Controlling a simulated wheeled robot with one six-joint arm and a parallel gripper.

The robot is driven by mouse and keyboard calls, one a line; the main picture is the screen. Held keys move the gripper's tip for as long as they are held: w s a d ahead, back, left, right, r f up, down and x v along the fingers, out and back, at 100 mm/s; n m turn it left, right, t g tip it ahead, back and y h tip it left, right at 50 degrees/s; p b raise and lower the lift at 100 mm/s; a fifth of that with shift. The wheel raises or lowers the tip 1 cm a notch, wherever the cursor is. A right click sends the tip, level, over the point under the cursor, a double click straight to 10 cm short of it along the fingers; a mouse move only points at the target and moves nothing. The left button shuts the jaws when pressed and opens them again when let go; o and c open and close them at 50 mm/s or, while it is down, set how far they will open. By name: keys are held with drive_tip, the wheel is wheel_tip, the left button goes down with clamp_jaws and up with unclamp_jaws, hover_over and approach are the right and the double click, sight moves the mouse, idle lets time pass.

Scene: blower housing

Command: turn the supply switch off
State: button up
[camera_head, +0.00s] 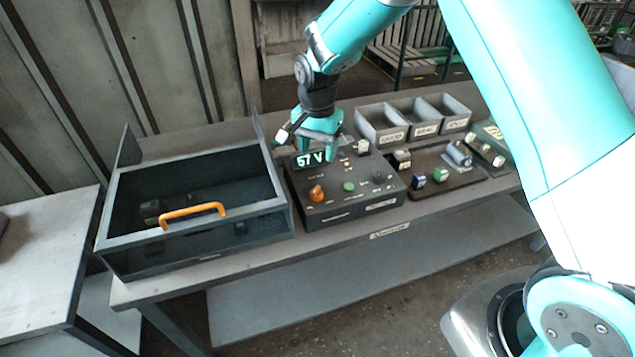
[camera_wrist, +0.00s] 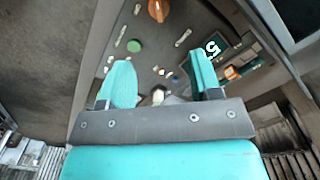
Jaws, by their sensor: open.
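A dark control panel (camera_head: 335,209) stands on the bench with a lit display reading "57 V" (camera_head: 311,158). On it are an orange knob (camera_head: 317,193), a green button (camera_head: 349,187) and a small dark knob (camera_head: 379,177). I cannot read which control is the supply switch. My gripper (camera_head: 317,152) is above the panel's back part, near the display. In the wrist view my gripper (camera_wrist: 161,72) has its fingers apart with nothing held. A small pale part (camera_wrist: 158,95) shows between the fingers. The orange knob (camera_wrist: 157,10) and green button (camera_wrist: 134,46) lie beyond the fingertips.
An open dark box (camera_head: 197,248) with an orange handle (camera_head: 192,212) stands left of the panel. Grey bins (camera_head: 381,130) are behind right. A dark tray (camera_head: 462,182) with several small parts lies to the right. The bench front edge (camera_head: 390,233) is mostly clear.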

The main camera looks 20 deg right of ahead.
sight(317, 187)
wheel_tip(317, 187, down, 13)
drive_tip(key=p, duration=0.4)
drive_tip(key=shift+r, duration=0.1)
drive_tip(key=c, duration=0.9)
